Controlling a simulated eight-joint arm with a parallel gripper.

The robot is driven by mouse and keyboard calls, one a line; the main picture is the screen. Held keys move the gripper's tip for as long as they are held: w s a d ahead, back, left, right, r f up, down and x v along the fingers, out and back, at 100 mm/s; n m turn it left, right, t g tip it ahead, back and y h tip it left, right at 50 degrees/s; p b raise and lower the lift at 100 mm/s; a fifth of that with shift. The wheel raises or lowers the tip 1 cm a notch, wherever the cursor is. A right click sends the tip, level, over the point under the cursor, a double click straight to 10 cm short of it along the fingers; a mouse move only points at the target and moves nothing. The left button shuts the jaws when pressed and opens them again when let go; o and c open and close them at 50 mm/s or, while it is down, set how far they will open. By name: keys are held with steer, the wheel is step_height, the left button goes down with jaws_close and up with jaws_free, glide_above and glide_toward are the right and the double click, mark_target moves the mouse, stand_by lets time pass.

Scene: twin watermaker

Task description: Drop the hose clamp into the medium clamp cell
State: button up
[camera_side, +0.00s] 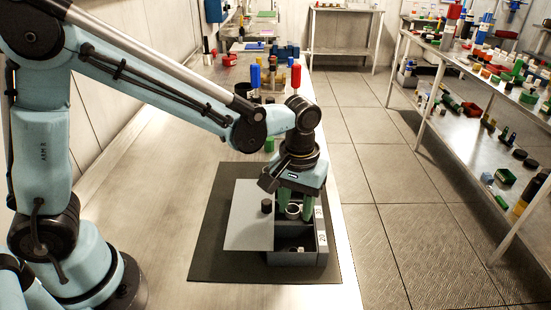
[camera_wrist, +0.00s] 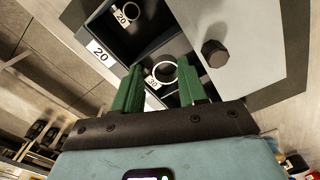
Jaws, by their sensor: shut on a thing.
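The hose clamp (camera_wrist: 153,82), a pale metal ring with a tag that seems to read 30, is held between the green fingers of my gripper (camera_wrist: 160,86). It also shows in the side view (camera_side: 292,211), between the fingertips of my gripper (camera_side: 294,211). My gripper points down over the dark clamp box (camera_side: 290,259). In the wrist view, a smaller ring tagged 20 (camera_wrist: 127,14) lies in the cell labelled 20 (camera_wrist: 100,51). The cell under the held clamp is partly hidden by the fingers. Its label is mostly covered, and the clamp's exact height is unclear.
A grey lid or plate (camera_side: 245,228) with a black knob (camera_side: 267,206) lies at the box's left. The box stands on a dark mat (camera_side: 208,262). Bottles, one with a red top (camera_side: 296,76), stand farther back on the bench. Bare bench lies left of the mat.

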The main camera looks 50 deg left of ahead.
steer(key=shift+f, duration=0.3)
steer(key=o, duration=1.1)
steer(key=shift+r, duration=0.1)
step_height(320, 180, up, 12)
